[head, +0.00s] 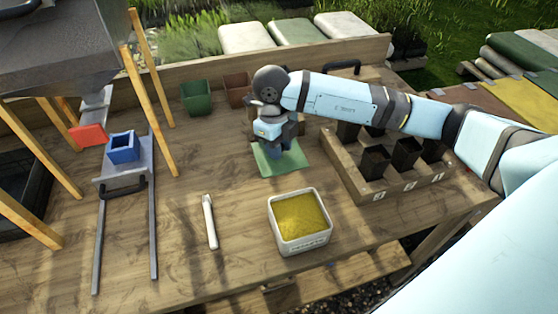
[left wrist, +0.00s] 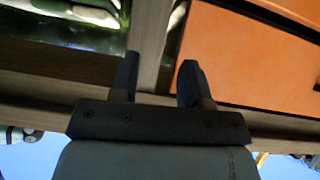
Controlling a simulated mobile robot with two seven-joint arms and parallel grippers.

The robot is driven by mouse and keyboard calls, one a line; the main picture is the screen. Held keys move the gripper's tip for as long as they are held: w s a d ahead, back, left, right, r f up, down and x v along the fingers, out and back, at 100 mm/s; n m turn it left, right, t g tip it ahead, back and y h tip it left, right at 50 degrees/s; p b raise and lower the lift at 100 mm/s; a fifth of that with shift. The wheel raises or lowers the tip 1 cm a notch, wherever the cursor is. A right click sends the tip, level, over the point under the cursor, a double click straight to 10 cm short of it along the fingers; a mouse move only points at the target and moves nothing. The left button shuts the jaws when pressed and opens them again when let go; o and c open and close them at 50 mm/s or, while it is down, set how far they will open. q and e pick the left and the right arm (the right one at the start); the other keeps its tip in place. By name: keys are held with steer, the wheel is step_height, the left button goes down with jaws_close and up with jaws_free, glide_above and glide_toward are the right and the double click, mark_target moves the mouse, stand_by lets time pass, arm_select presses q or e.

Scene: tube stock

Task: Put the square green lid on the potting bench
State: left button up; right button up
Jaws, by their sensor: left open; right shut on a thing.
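The square green lid (head: 266,164) is a thin flat green square over the middle of the potting bench (head: 180,255). My right gripper (head: 282,150) points down at it and is shut on it, as far as the view shows. The gripper and wrist cover the lid's middle and back part. I cannot tell whether the lid touches the bench top. My left gripper (left wrist: 158,75) shows in the left wrist view, open with nothing between its fingers. It is not in the head view.
A white tub of yellow material (head: 301,242) stands in front, and a white-handled tool (head: 210,222) lies left of it. A wooden crate of black pots (head: 365,187) is to the right. Green (head: 196,98) and brown pots stand behind.

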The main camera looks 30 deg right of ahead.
step_height(320, 180, down, 6)
steer(key=shift+r, duration=0.15)
stand_by(0.3)
steer(key=o, duration=0.9)
